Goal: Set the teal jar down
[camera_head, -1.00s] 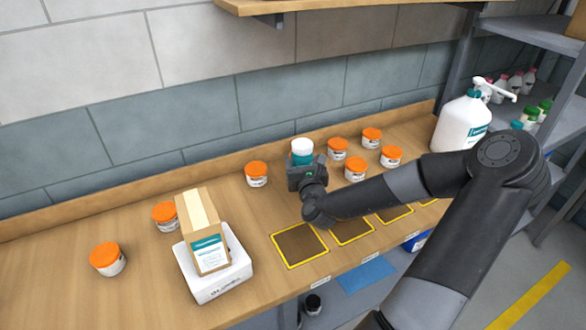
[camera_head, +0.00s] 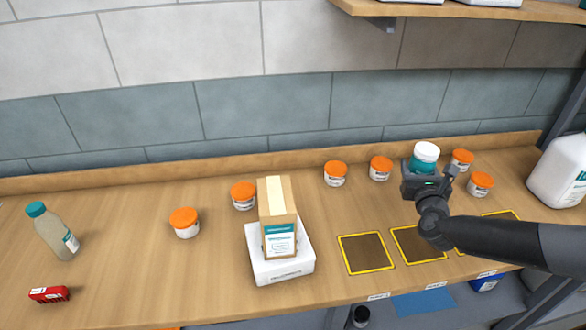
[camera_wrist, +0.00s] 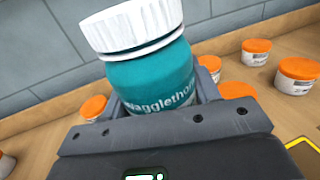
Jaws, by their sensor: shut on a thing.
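The teal jar (camera_head: 424,161) has a white lid and is upright in my gripper (camera_head: 425,177), above the back part of the wooden counter (camera_head: 130,290). In the wrist view the jar (camera_wrist: 150,85) fills the middle, its label partly cut off by the gripper body. My gripper (camera_wrist: 160,108) is shut on the jar's lower part. The jar's base is hidden, so I cannot tell its height over the counter. Yellow-bordered dark squares (camera_head: 367,254) lie in a row along the front; my arm covers part of the row.
Orange-lidded jars stand on both sides of my gripper, one nearby on the left (camera_head: 380,169) and one on the right (camera_head: 480,185). A carton (camera_head: 278,222) sits on a white scale (camera_head: 283,270). A large white jug (camera_head: 560,172) stands at right. The left counter is mostly clear.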

